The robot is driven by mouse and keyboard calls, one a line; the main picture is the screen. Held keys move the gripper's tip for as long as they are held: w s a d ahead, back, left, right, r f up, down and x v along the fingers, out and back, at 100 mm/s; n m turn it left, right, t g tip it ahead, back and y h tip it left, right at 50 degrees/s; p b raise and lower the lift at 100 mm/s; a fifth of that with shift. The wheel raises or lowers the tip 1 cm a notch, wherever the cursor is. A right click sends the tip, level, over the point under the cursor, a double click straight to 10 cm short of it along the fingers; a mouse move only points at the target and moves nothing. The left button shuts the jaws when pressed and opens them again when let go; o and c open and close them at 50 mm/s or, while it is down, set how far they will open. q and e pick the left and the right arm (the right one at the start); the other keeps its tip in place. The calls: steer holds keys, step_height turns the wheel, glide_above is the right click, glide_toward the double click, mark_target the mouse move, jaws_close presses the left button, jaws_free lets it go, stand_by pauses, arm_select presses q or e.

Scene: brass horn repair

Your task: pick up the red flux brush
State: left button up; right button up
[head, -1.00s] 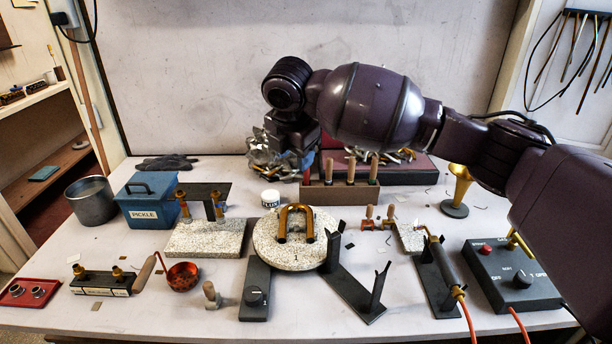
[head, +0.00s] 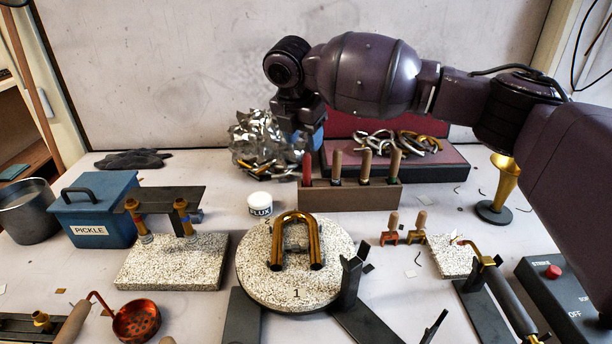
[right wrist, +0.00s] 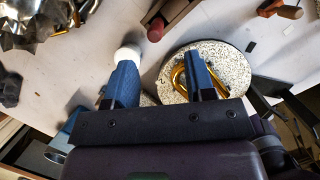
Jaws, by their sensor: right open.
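The red flux brush (head: 307,169) stands upright at the left end of a brown rack (head: 350,196), its red handle uppermost; its lower part is hidden in the rack. In the right wrist view, the red handle end (right wrist: 155,31) shows beyond the fingertips. My right gripper (head: 312,138) is above and behind the rack's left end, close to the brush but apart from it. Its two blue fingers (right wrist: 163,70) are spread and empty in the right wrist view. My left gripper is not in view.
Wooden-handled tools (head: 366,165) stand beside the brush in the rack. A white flux jar (head: 259,204) is at front left of it, crumpled foil (head: 258,145) behind left. A round stone block (head: 256,262) with a bent brass tube (head: 297,241) stands in front.

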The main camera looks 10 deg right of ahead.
mark_target(307, 154)
steer(key=x, duration=0.3)
steer(key=shift+w+f+b, duration=0.2)
steer(key=shift+f+b, duration=0.1)
steer(key=shift+b, duration=0.05)
steer(key=x, duration=0.1)
steer(key=b+x, duration=0.1)
steer(key=x, duration=0.2)
steer(key=shift+w+d+f, duration=0.15)
steer(key=shift+w+f, duration=0.05)
steer(key=shift+w, duration=0.15)
steer(key=shift+w+f, duration=0.1)
steer(key=shift+f, duration=0.1)
steer(key=shift+r, duration=0.2)
steer(key=shift+c, duration=0.5)
steer(key=c, duration=0.7)
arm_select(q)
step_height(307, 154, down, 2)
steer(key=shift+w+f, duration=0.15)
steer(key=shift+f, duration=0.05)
arm_select(e)
jaws_close()
